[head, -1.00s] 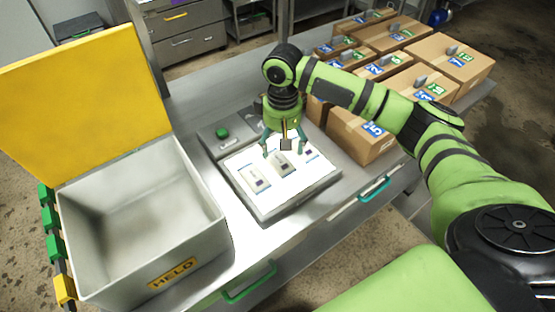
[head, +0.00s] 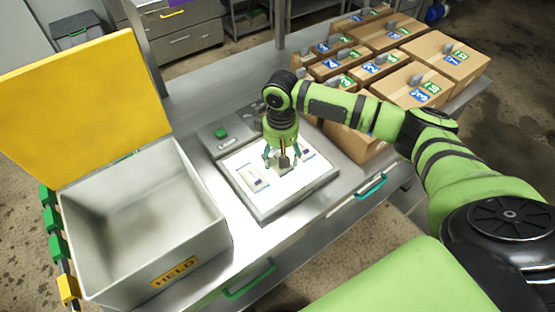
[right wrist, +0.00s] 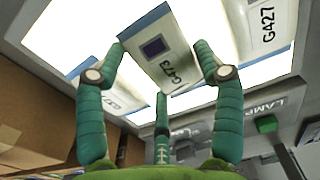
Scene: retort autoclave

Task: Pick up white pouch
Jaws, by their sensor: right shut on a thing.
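A lit white light panel (head: 270,207) in a grey frame bears flat white pouches. My right gripper (head: 282,160) points down over its middle, fingers closed around the middle pouch, marked G473 (right wrist: 158,47) in the right wrist view. That pouch has a dark square and blue edges; the head view mostly hides it behind the fingers. I cannot tell whether it is clear of the panel. A second pouch (head: 254,178) lies to the left; a third (head: 307,154) lies at the right. In the right wrist view, the G427 pouch (right wrist: 265,25) lies beside the held one. My left gripper is out of view.
An open grey bin (head: 130,215) labelled HELD, with a raised yellow lid (head: 85,105), stands left of the panel. A box with a green button (head: 221,133) sits behind it. Several numbered cartons (head: 415,90) crowd the back right. Bare steel table lies between bin and panel.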

